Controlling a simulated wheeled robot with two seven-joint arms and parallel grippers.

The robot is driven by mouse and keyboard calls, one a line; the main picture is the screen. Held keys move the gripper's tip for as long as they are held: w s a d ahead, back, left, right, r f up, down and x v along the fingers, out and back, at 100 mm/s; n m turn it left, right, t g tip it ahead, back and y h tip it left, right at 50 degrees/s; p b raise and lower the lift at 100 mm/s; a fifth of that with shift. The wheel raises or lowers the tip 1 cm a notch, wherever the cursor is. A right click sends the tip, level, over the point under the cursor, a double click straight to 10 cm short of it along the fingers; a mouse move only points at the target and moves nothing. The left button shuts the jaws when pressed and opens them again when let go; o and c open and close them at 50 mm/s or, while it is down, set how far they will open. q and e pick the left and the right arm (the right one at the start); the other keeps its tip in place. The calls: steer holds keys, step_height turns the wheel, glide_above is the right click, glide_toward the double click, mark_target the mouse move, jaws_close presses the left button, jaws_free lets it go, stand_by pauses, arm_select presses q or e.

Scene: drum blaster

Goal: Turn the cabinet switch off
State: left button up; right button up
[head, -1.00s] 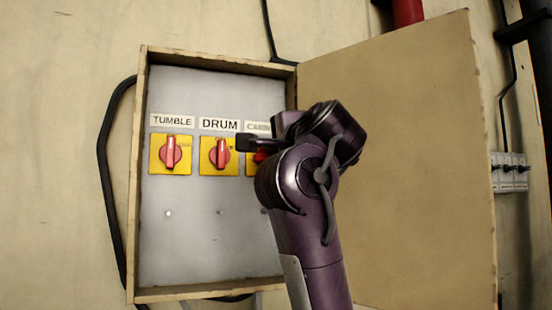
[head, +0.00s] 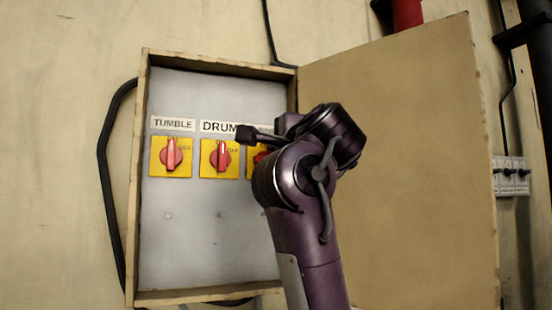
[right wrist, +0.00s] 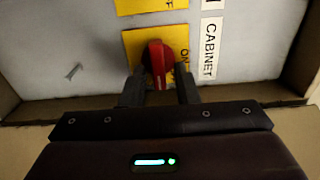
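The cabinet switch has a red knob (right wrist: 158,64) on a yellow plate (right wrist: 132,45), beside a CABINET label (right wrist: 209,48). Its handle lies parallel to the label's text. "ON" is printed by the knob. In the head view my right arm covers most of this switch, and only a bit of red knob (head: 261,156) shows. My right gripper (right wrist: 160,88) has its two fingers apart, one on each side of the handle's near end, with gaps visible. In the head view one dark finger of the right gripper (head: 246,138) overlaps the DRUM label. My left gripper is out of view.
The TUMBLE switch (head: 171,156) and DRUM switch (head: 221,156) sit to the left, handles upright. The wooden box rim (head: 139,190) surrounds the panel. The open door (head: 420,160) stands to the right behind my arm. The lower panel is clear.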

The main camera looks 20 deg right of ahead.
steer(key=shift+o, duration=0.4)
steer(key=shift+w, duration=0.15)
steer(key=s+b, duration=0.5)
steer(key=s, duration=0.3)
steer(key=shift+w+f, duration=0.1)
steer(key=shift+d, duration=0.1)
